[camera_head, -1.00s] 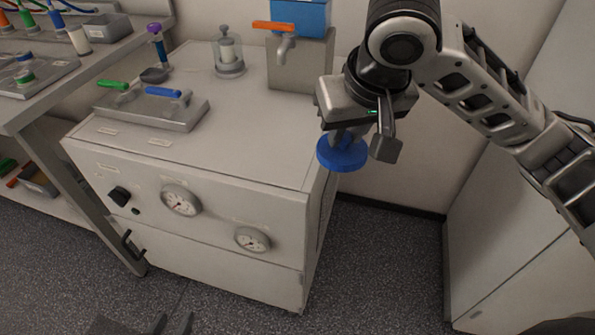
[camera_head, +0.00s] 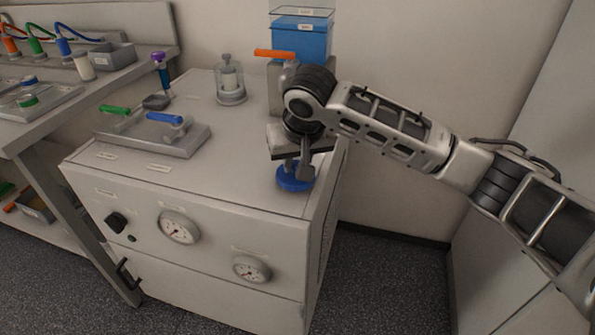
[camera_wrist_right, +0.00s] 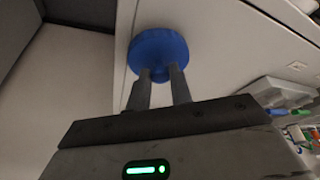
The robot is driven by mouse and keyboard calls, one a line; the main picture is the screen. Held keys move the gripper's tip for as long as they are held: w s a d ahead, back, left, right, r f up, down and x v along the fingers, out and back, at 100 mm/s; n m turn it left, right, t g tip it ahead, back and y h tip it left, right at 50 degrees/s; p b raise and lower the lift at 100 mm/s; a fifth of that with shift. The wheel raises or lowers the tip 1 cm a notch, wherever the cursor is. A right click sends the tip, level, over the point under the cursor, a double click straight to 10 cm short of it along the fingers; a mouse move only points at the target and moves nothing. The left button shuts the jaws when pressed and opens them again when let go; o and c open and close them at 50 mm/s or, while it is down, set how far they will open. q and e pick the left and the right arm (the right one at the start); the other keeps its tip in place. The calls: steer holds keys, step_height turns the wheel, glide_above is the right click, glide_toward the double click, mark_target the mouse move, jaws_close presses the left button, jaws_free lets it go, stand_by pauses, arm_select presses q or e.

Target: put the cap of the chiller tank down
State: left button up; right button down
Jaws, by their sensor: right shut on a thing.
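The blue round cap (camera_head: 294,181) is at the right front part of the grey cabinet top (camera_head: 240,187). My right gripper (camera_head: 297,165) is shut on it from above; I cannot tell whether the cap touches the surface. In the right wrist view the cap (camera_wrist_right: 158,53) sits at the tips of the two fingers (camera_wrist_right: 160,85), over the pale cabinet top near its edge. The chiller tank (camera_head: 300,40) is the blue container at the back, with an open-looking clear top; its lower part is partly hidden by my right arm. My left gripper is not in view.
A plate with green and blue valve handles (camera_head: 152,138) lies left on the cabinet top. A glass jar (camera_head: 230,83) stands behind. An orange-handled tap (camera_head: 276,54) is close behind my right wrist. The cabinet top's front middle is clear.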

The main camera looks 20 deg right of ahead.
steer(key=shift+d+f, duration=0.1)
steer(key=shift+f, duration=1.2)
steer(key=c, duration=1.3)
jaws_free()
steer(key=shift+o, duration=0.2)
